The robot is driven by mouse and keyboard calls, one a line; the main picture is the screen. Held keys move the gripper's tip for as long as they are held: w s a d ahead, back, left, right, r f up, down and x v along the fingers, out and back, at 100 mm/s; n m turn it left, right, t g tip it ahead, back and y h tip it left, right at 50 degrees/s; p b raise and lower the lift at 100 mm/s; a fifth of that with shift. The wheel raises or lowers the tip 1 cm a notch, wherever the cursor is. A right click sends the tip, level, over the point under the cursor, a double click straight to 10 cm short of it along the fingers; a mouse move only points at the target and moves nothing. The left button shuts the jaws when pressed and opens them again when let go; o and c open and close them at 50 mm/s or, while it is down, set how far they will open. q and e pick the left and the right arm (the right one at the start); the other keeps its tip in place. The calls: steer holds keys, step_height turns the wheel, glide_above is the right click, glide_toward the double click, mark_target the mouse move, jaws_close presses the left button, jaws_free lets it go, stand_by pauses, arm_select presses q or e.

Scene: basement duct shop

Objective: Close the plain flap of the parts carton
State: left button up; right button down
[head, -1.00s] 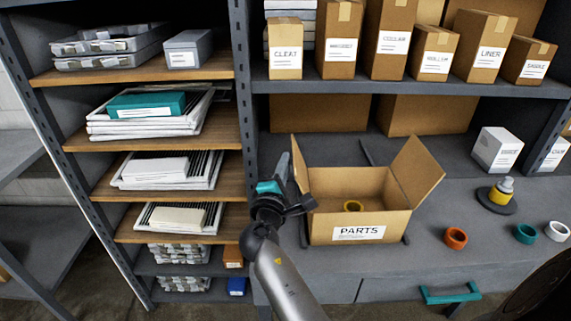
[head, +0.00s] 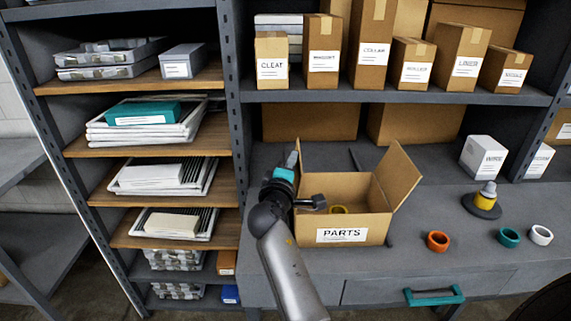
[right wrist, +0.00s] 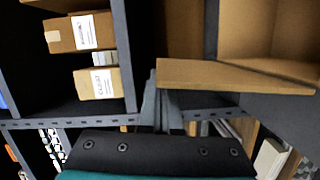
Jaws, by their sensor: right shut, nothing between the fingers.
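The open parts carton (head: 375,228), brown with a PARTS label on its front, stands on the grey bench. Its left flap (head: 301,155) stands nearly upright, seen almost edge-on. Its right flap (head: 400,178) leans up and outward. I see no marking on either flap. A yellow ring (head: 338,209) lies inside. My right gripper (head: 293,160) is shut and empty, just outside the left flap; I cannot tell whether they touch. In the right wrist view the shut fingers (right wrist: 161,105) are close beside a brown cardboard panel (right wrist: 230,76). My left gripper is not in view.
Orange (head: 437,241), teal (head: 508,237) and white rings (head: 540,234) lie to the carton's right, near a yellow-and-grey piece on a dark disc (head: 484,202). A shelf of labelled boxes (head: 322,60) is above. A rack post (head: 231,120) stands left of my gripper.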

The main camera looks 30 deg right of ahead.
steer(key=shift+s+d+r+m+p, duration=0.1)
steer(key=shift+s+d+m+p, duration=0.15)
steer(key=shift+d+m, duration=0.2)
steer(key=shift+s+d+m+p, duration=0.15)
steer(key=shift+d+m+p, duration=0.05)
steer(key=shift+d+m, duration=0.25)
steer(key=s+d+f+m+y+p, duration=0.4)
steer(key=s+d+f+m, duration=0.1)
steer(key=d+f+m, duration=0.3)
steer(key=shift+s+d+f+m, duration=0.2)
steer(key=shift+f+m, duration=0.45)
steer(key=shift+m, duration=0.75)
